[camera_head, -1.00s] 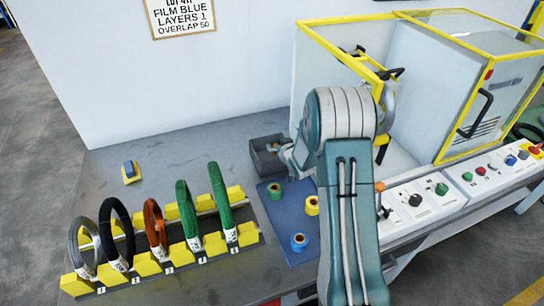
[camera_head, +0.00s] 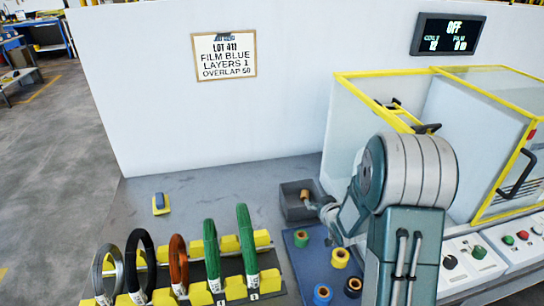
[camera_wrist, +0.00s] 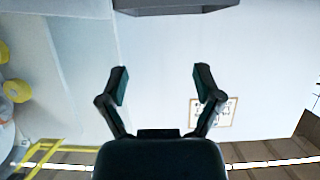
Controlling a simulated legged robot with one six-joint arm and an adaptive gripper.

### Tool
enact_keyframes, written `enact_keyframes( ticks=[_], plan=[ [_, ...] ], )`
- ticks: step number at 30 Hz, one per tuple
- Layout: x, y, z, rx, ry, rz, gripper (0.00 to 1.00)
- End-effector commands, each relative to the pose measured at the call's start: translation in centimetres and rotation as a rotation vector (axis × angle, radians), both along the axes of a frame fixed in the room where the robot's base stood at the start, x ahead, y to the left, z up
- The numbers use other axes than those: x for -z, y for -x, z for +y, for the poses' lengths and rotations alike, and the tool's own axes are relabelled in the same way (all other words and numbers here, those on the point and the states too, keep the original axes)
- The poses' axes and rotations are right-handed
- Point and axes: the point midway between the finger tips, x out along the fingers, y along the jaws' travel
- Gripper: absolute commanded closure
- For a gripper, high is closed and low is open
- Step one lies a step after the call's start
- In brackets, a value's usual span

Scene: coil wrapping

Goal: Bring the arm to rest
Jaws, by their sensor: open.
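My arm (camera_head: 410,240) is folded over the right part of the bench in the head view. Its end reaches left beside a grey bin (camera_head: 291,207), where the fingers are small and hard to make out. In the wrist view my gripper (camera_wrist: 160,78) is open, with its two dark fingers well apart and nothing between them. The view is upside down, and the grey bin also shows at its top edge (camera_wrist: 175,9). In the head view a small brown-orange roll (camera_head: 305,195) is seen at the bin.
A blue mat (camera_head: 312,262) carries green, yellow and blue film rolls. A rack (camera_head: 200,290) holds several coils at lower left. A yellow-framed enclosure (camera_head: 485,120) and control panels (camera_head: 470,263) stand right. A wall sign (camera_head: 225,57) and an OFF display (camera_head: 447,36) are behind.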

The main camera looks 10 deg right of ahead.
Motion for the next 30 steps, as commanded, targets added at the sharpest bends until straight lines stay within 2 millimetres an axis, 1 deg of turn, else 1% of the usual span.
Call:
enact_keyframes(
  ticks=[2,5,8,9,14,18,20,23,24,29,30],
  plan=[
    [-0.3,0.0,0.1,0.001,0.003,0.002,0.17],
    [-1.7,0.2,0.4,0.008,0.02,0.02,0.17],
    [-4.2,1.0,1.0,0.027,0.046,0.062,0.17],
    [-5.2,1.4,1.3,0.037,0.055,0.082,0.17],
    [-9.0,3.9,2.7,0.07,0.084,0.169,0.17],
    [-12.0,6.8,4.1,0.093,0.094,0.244,0.17],
    [-13.2,8.3,4.8,0.099,0.094,0.275,0.17],
    [-14.8,10.9,6.0,0.106,0.09,0.33,0.17],
    [-15.5,12.0,6.4,0.107,0.088,0.35,0.17],
    [-17.5,16.9,8.5,0.102,0.069,0.438,0.17],
    [-17.8,18.2,9.0,0.097,0.063,0.461,0.17]
  ],
)
